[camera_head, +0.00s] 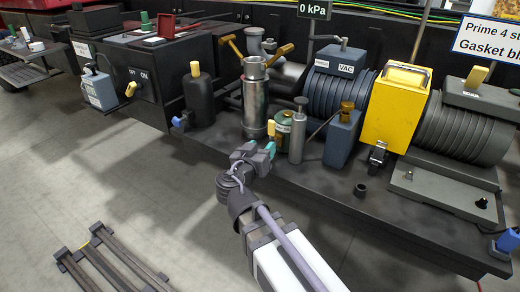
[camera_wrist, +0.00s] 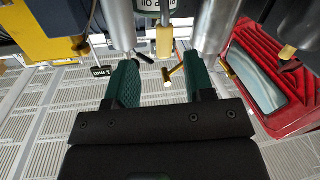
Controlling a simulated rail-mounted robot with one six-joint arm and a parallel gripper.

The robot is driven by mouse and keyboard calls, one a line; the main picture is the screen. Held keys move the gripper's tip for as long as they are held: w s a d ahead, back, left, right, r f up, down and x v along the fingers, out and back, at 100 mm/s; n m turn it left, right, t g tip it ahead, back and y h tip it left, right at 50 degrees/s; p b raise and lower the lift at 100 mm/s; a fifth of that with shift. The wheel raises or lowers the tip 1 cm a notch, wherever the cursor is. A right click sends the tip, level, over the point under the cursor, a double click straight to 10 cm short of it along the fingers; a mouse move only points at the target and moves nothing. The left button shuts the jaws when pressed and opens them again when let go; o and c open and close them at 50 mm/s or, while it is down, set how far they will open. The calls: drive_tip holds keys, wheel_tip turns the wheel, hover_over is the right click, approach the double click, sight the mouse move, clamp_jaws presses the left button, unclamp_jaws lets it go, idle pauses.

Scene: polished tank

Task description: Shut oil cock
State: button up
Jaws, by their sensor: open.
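A green oil pot (camera_head: 284,121) stands on the dark bench beside a tall grey metal cylinder. Its label, ending in "P OIL", shows at the top of the wrist view (camera_wrist: 152,5). A yellow handle (camera_head: 271,128) sits at its left front; I take it to be the oil cock. In the wrist view the yellow handle (camera_wrist: 165,41) lies ahead of the gap between my fingers, with no visible contact. My gripper (camera_head: 267,150) is just below it, also in the wrist view (camera_wrist: 161,65), open and empty with green fingers apart.
A brass lever (camera_wrist: 173,72) shows between the fingers in the wrist view. The tall metal cylinder (camera_head: 254,105), a slim grey cylinder (camera_head: 298,138) and a blue-grey block (camera_head: 342,140) crowd the pot. A dark bottle (camera_head: 198,98) stands left.

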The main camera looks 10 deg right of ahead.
sight(270, 130)
drive_tip(key=shift+m+t, duration=0.5)
drive_tip(key=shift+m, duration=0.3)
drive_tip(key=x, duration=0.3)
drive_tip(key=r+x, duration=0.1)
drive_tip(key=x, duration=0.6)
drive_tip(key=shift+w+r, duration=0.2)
drive_tip(key=shift+w, duration=0.25)
drive_tip(key=shift+c, duration=0.3)
clamp_jaws()
